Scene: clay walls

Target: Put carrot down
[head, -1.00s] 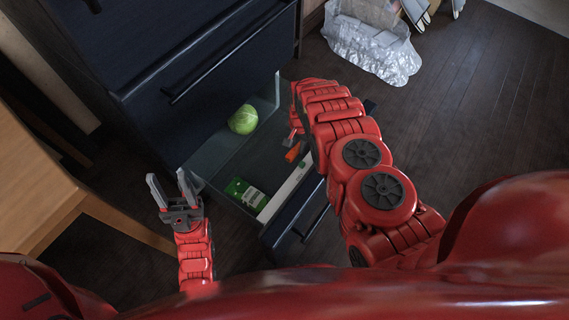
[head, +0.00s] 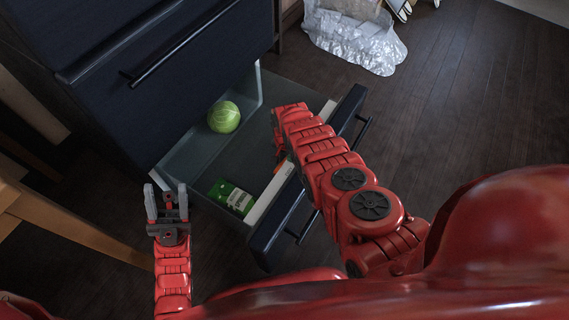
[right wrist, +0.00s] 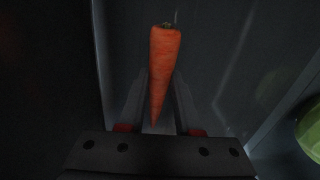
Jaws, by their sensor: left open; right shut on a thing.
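The orange carrot (right wrist: 164,60) sits between the fingers of my right gripper (right wrist: 160,95) in the right wrist view, its thick end pointing away and its tip towards the palm. The gripper is shut on it. In the head view my right arm reaches over the open drawer (head: 253,107), and its gripper is mostly hidden behind the arm. My left gripper (head: 167,193) is open and empty, to the left of the drawer.
A round green cabbage (head: 224,117) lies at the drawer's back, and a green and white carton (head: 231,197) lies near its left front. The dark cabinet (head: 190,60) rises behind. A wooden table (head: 60,225) stands at the left. Plastic-wrapped goods (head: 355,38) are on the floor.

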